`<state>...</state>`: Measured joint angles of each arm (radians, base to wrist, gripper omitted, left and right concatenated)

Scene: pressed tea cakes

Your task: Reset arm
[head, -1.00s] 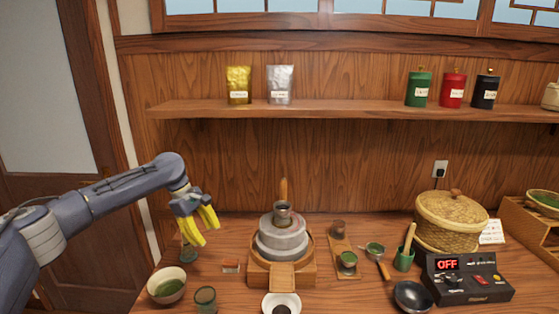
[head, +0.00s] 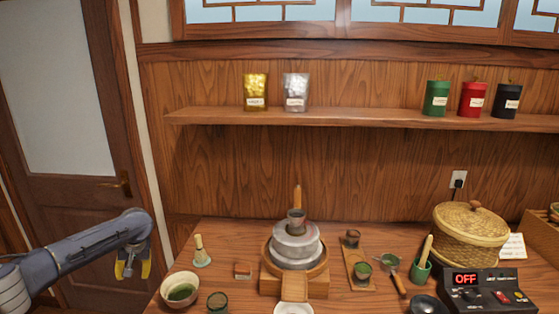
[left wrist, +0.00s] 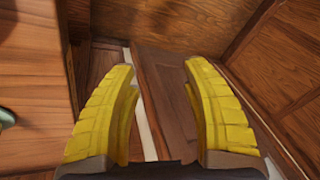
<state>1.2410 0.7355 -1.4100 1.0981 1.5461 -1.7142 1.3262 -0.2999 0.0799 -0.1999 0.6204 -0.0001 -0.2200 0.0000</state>
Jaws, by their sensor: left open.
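My left gripper (head: 132,268) has yellow fingers and hangs at the left of the head view, beside the table's left edge and in front of the door. In the left wrist view its two yellow fingers (left wrist: 160,80) stand wide apart with nothing between them. Beyond them are a wooden door and a pale strip of trim. My right gripper does not show in either view.
A shelf (head: 350,117) with pouches and canisters runs above. The left gripper's surroundings look clear.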

